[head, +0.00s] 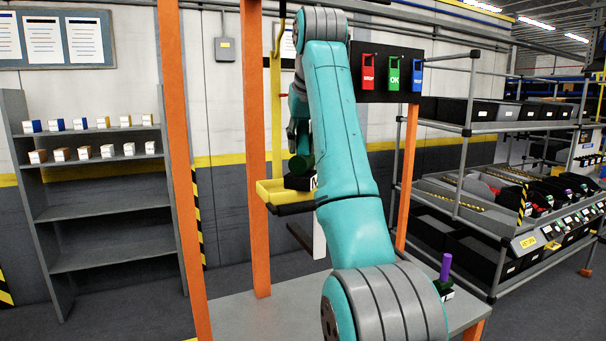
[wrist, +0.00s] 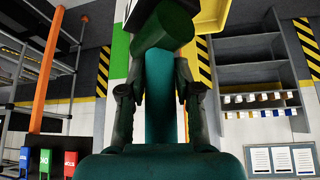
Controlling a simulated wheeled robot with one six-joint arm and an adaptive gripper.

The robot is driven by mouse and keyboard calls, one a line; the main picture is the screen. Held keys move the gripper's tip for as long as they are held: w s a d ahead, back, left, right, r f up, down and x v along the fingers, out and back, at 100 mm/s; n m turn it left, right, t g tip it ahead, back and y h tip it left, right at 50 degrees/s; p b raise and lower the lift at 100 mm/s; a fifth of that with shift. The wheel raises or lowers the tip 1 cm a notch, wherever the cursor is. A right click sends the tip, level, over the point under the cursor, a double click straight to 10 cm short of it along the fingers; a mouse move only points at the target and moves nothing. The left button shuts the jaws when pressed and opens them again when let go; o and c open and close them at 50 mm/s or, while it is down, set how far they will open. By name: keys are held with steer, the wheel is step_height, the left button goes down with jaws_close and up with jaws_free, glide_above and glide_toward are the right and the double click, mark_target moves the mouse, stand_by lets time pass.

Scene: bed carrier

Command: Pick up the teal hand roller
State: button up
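The teal hand roller shows in the wrist view as a teal upright handle (wrist: 160,95) with a dark green roller head (wrist: 165,27) at its end. In the head view its dark green head (head: 301,165) sits over a black block with a white label, and the arm covers part of it. My gripper (wrist: 158,90) has one finger on each side of the handle. A narrow gap seems to show beside the handle, so the fingers look open around it. In the head view my gripper (head: 299,130) is partly hidden behind my arm.
A yellow tray (head: 270,192) carries the black block between orange posts (head: 255,150). A purple-handled item (head: 445,266) stands on the grey table (head: 245,312) at right. A sign panel with red, green and blue tags (head: 391,73) hangs behind. Racks (head: 470,130) stand at right.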

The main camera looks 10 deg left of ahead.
jaws_close()
steer(key=shift+r, duration=0.1)
